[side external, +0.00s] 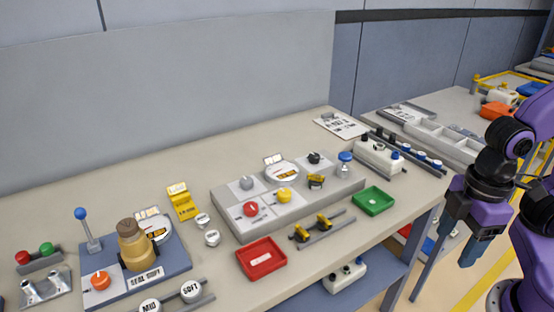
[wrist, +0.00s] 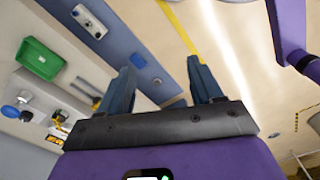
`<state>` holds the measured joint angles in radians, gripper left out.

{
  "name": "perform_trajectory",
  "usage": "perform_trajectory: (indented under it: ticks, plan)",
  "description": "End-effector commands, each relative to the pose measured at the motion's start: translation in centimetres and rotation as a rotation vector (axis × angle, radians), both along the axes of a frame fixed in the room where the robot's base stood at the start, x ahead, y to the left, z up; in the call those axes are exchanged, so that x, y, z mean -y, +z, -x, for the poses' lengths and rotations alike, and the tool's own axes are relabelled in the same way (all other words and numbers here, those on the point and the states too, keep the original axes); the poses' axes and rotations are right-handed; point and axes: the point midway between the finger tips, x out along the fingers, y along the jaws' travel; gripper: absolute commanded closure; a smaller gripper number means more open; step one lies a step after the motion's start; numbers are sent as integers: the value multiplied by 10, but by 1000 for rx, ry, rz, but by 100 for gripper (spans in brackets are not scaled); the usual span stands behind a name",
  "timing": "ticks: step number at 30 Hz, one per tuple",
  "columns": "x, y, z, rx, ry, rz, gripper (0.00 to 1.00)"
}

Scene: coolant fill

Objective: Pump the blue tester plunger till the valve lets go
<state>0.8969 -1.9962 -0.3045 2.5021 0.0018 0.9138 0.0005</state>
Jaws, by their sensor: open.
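A blue-topped plunger (side external: 345,157) stands upright at the right end of a long grey board (side external: 222,222); it looks like the tester plunger. A blue-topped part in the wrist view (wrist: 10,111) appears to be the same one. My gripper (side external: 450,255) is open and empty, off the right front edge of the bench and well apart from the plunger. In the wrist view my gripper (wrist: 161,68) shows its two dark fingers spread, with floor and bench edge beyond them. I cannot make out which part is the valve.
A green tray (side external: 373,201) lies between the plunger and the bench's front edge. A red tray (side external: 262,260) and yellow-black clips (side external: 301,232) sit in front of the board. A blue-ball lever (side external: 80,213) stands far left.

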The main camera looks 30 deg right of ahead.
Motion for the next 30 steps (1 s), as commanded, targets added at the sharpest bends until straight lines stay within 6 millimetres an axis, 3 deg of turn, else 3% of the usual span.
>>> perform_trajectory:
  ticks: [13,18,19,23,30]
  plan:
    - [0,0,0,0,0,0,38]
    - [-3,3,-7,3,-24,-4,94]
    - [-5,4,-10,4,-35,-7,100]
    - [-15,13,-34,15,-116,-21,100]
    - [-28,35,-106,50,-332,-60,100]
